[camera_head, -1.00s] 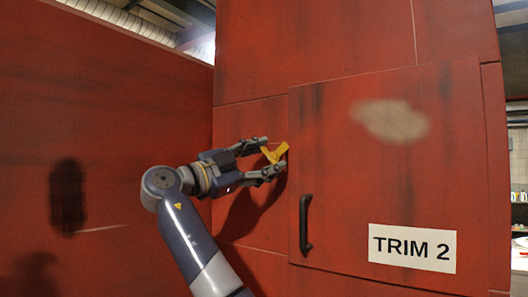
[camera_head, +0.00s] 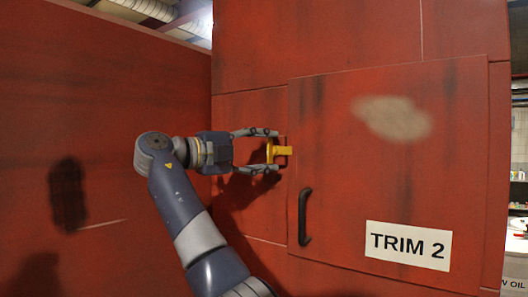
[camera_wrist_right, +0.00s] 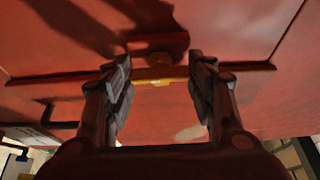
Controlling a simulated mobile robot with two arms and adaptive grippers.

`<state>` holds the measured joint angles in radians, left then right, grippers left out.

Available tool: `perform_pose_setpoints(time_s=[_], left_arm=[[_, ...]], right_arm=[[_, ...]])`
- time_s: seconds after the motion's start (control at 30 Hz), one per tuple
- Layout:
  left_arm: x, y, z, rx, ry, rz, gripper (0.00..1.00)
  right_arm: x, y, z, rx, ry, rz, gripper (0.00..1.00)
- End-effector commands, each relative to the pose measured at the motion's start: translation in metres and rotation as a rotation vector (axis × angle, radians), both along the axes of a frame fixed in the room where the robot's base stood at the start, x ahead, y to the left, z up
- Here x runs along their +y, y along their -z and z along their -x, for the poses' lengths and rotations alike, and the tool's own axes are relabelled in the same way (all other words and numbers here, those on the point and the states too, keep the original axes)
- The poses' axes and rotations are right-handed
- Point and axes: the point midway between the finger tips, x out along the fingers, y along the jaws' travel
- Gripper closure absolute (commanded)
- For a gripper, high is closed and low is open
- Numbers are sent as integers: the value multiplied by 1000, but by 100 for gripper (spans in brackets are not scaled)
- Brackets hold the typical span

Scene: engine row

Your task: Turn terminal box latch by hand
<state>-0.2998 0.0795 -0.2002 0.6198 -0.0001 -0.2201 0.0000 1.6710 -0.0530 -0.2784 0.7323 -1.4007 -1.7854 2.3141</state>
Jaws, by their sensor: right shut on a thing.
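In the right wrist view the yellow latch (camera_wrist_right: 160,75) lies between the two dark finger pads of the gripper (camera_wrist_right: 161,82). The door is shut against the box. My left gripper is not in view.
A black handle (camera_head: 304,217) stands out from the door below the latch. A white "TRIM 2" label (camera_head: 408,245) is at the door's lower right. A red wall (camera_head: 100,130) rises on the left, near my arm. Shelving shows at the far right.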

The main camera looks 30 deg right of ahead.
Motion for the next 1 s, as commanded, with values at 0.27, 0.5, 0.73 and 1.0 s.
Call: perform_pose_setpoints(time_s=[0.27, 0.5, 0.73, 1.0], left_arm=[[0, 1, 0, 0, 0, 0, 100], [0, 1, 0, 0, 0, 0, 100], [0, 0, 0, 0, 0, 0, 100], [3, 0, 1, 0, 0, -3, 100]], right_arm=[[2, 7, -1, -16, 3, -22, 72], [2, 8, -1, -15, 3, -23, 73], [1, 6, 0, -17, 3, -20, 28], [2, 3, 0, -19, 4, -17, 28]])
